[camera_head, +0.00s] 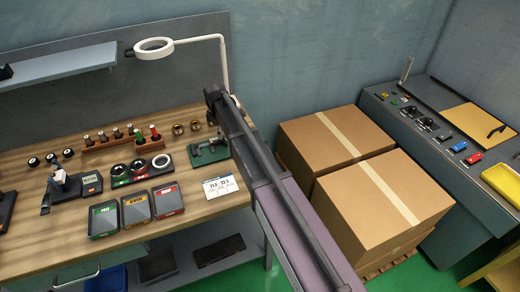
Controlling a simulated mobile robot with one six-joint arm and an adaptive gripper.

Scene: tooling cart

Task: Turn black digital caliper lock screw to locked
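I cannot pick out the black digital caliper or its lock screw for sure. A dark device with a pale jaw-like part (60,188) stands at the left of the wooden bench (30,252), beside a small display block (91,184); it may be the caliper, but it is too small to tell. Another dark object (5,210) is cut off at the left edge. My arm crosses the picture from the lower right up to a dark joint beside the lamp post. I cannot make out my gripper or its fingers.
Three trays, green (103,219), yellow (136,209) and red (168,200), lie near the bench front. Behind them are ring gauges (138,165), a plug rack (112,143), a green fixture (209,151) and a ring lamp (153,48). Cardboard boxes (385,205) stand right of my arm.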

